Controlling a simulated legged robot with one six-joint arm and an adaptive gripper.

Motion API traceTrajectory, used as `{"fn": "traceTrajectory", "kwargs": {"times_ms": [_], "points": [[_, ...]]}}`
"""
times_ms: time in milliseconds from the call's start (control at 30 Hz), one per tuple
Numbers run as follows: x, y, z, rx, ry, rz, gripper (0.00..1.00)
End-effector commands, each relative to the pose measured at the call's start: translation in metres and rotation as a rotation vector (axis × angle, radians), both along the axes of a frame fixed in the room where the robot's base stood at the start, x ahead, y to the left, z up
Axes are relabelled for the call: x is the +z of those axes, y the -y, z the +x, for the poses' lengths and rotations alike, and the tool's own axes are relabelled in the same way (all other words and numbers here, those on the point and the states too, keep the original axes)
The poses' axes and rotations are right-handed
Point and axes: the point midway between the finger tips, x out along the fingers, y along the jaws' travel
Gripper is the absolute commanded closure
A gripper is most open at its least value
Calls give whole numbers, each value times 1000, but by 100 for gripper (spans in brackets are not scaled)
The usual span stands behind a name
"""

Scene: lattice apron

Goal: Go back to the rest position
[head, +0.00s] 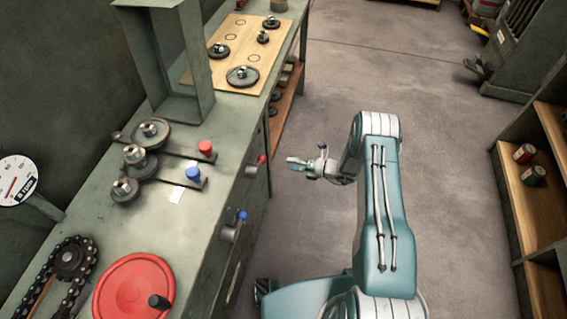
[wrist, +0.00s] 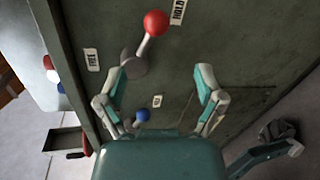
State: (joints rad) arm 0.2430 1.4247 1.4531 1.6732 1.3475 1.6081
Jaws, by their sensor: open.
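My gripper (head: 309,165) is raised over the floor to the right of the green workbench (head: 222,192) in the head view. In the wrist view my gripper (wrist: 161,84) has its two fingers spread wide with nothing between them. Beyond the fingers is the bench's front face, with a red-knobbed lever (wrist: 154,24) and a blue-knobbed lever (wrist: 142,115). The red knob is near a HOLD label (wrist: 177,11), and a FREE label (wrist: 92,60) is at left. The fingers appear apart from both levers.
The bench top holds a red handwheel (head: 128,284), a chain on a sprocket (head: 72,262), weights on bars with red and blue knobs, and a wooden board (head: 262,62) with several discs. A wooden shelf (head: 522,190) with cans stands at right. The floor (head: 442,150) between is clear.

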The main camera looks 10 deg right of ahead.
Motion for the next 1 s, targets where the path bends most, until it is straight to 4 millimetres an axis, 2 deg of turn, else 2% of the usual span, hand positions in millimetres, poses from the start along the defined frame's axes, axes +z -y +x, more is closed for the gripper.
{"fn": "traceTrajectory", "kwargs": {"times_ms": [467, 567, 667, 800, 1000], "points": [[0, 1, 0, 0, 0, 0, 13], [5, 0, 1, 12, 14, -9, 13], [29, -3, 4, 63, 75, -52, 13], [81, -10, 4, 192, 229, -161, 13], [153, -19, -9, 393, 464, -319, 13]]}}
